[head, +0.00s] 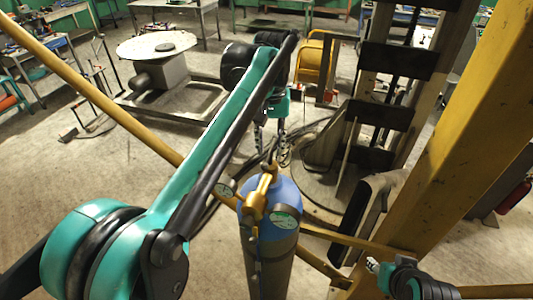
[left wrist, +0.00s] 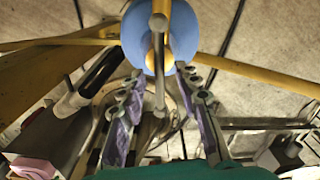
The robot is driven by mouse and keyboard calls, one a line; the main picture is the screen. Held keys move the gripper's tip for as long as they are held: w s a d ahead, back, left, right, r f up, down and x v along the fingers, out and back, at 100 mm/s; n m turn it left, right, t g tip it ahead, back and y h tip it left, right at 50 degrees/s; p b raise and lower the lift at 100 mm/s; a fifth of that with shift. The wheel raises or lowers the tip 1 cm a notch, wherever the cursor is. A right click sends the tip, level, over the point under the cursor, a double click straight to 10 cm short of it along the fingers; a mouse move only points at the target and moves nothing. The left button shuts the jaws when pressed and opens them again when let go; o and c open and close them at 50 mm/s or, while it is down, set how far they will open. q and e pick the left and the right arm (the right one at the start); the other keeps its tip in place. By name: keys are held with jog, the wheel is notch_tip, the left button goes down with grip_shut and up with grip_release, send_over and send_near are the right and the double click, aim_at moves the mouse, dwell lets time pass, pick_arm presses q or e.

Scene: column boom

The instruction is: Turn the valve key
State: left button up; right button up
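The blue cylinder (head: 277,197) stands upright at the lower middle of the head view, with a brass valve and gauges (head: 258,196) at its top. In the left wrist view, a grey bar with rounded ends, seemingly the valve key (left wrist: 159,80), lies over the blue cylinder top (left wrist: 184,32). My left gripper (head: 271,143) hangs above and behind the valve in the head view. In the left wrist view its fingers (left wrist: 162,88) are apart, one on each side of the bar, with gaps visible. My right gripper (head: 374,266) shows only small at lower right, its fingers unclear.
Yellow beams (head: 110,107) cross near the cylinder, and a thick yellow post (head: 470,130) stands right. Behind are a dark-stepped column (head: 392,60), a round-topped table (head: 140,45) and a yellow frame (head: 313,60). Floor at left is mostly clear.

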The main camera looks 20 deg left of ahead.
aim_at(270, 150)
pick_arm(q)
jog(key=shift+f, duration=1.7)
jog(key=shift+w, duration=0.1)
grip_shut()
grip_release()
notch_tip(270, 150, up, 12)
